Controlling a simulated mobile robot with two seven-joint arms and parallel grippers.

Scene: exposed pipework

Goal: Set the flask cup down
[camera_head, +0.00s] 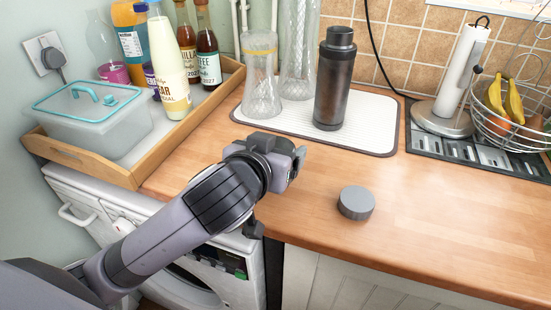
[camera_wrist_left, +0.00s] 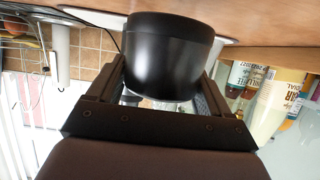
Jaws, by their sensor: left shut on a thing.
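My left gripper (camera_head: 298,163) is above the counter in front of the white ribbed mat. In the left wrist view, whose picture is upside down, the gripper (camera_wrist_left: 160,95) is shut on the flask cup (camera_wrist_left: 172,55), a smooth black round cup between the two fingers. In the head view the cup cannot be made out clearly behind the gripper and wrist. The dark metallic flask (camera_head: 332,82) stands upright on the mat, behind and to the right of the gripper. My right gripper is not in view.
A grey round disc (camera_head: 356,203) lies on the wooden counter (camera_head: 440,225), right of the gripper. Glass vessels (camera_head: 262,85) stand on the mat (camera_head: 372,135). A wooden tray (camera_head: 115,172) with bottles is at left; a wire fruit basket (camera_head: 515,125) is at right. The right-front counter is clear.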

